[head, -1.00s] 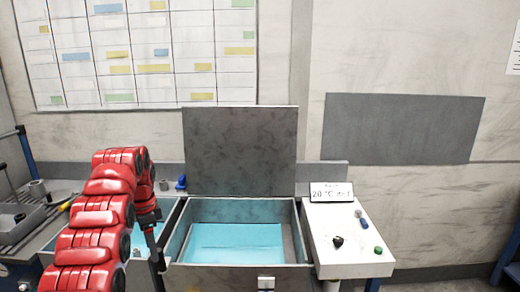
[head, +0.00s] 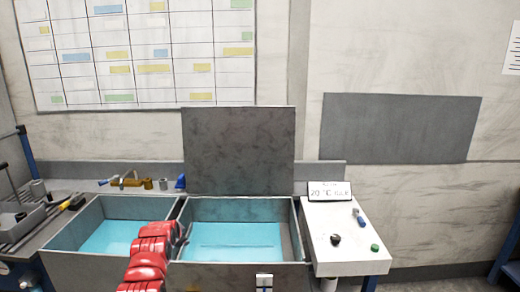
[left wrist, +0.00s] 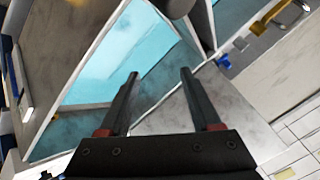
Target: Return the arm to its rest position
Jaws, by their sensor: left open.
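My red left arm (head: 150,250) comes up from the bottom of the head view, in front of the divider between two blue-lined basins. Its gripper is hard to make out there. In the left wrist view my left gripper (left wrist: 160,75) is open, its two dark fingers apart with nothing between them. A pale grey surface and part of a blue-lined basin (left wrist: 120,60) show beyond the fingers. No microscope shows in either view. My right arm and gripper are not in view.
The left basin (head: 75,228) is open; the right basin (head: 175,277) has a grey lid (head: 240,150) standing upright behind it. A brass tap (head: 130,183) is behind the left basin. A white side table (head: 320,245) holds a sign (head: 330,191) and small items. A tray (head: 20,220) stands far left.

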